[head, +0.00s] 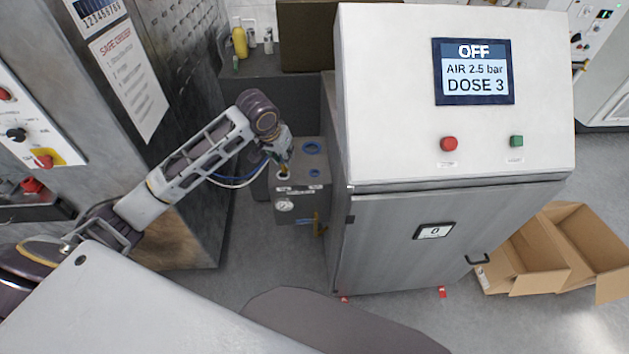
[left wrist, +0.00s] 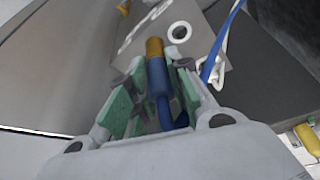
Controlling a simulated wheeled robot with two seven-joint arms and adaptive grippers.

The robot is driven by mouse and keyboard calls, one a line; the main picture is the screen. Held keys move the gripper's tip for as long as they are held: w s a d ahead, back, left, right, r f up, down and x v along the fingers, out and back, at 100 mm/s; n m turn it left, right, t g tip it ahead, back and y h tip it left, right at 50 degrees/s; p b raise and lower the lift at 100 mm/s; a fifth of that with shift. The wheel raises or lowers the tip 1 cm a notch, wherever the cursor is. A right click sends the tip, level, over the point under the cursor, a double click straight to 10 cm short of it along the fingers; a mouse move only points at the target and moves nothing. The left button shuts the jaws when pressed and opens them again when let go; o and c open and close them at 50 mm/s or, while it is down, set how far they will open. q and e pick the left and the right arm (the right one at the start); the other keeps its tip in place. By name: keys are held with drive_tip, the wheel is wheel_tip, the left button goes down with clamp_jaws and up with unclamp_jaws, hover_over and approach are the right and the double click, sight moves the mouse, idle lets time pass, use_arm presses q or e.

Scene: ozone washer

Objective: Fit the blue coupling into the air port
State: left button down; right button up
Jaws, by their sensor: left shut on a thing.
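My left gripper (head: 282,158) points down over the top of a small grey box beside the washer. It is shut on the blue coupling (left wrist: 160,80), whose brass tip (left wrist: 155,47) sticks out past the fingers. In the head view, the tip is close to a white-ringed port (head: 283,176) on the box's top. In the left wrist view, the white ring (left wrist: 180,32) lies beyond and right of the tip, with no contact visible. Two blue-ringed openings, a larger one (head: 312,147) and a smaller one (head: 315,173), are nearby. The port labels are too small to read. My right gripper is not in view.
The box carries a gauge (head: 285,205) and a brass valve handle (head: 319,225). The washer cabinet (head: 400,240) stands close on its right; its screen (head: 473,71) reads OFF, AIR 2.5 bar, DOSE 3. A blue hose (left wrist: 229,27) trails nearby. Open cardboard boxes (head: 530,255) lie at right.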

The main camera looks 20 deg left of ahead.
use_arm(q)
drive_tip(key=s+d+f+m+g+h, duration=0.1)
drive_tip(key=s+d+f+m+h, duration=0.1)
drive_tip(key=m, duration=0.7)
drive_tip(key=s+d+h, duration=0.1)
drive_tip(key=s+d, duration=0.1)
drive_tip(key=d, duration=0.1)
drive_tip(key=shift+d+f+g+b, duration=0.3)
drive_tip(key=shift+d+f, duration=0.05)
drive_tip(key=shift+m+h, duration=0.3)
drive_tip(key=shift+m, duration=0.3)
drive_tip(key=shift+w+r, duration=0.1)
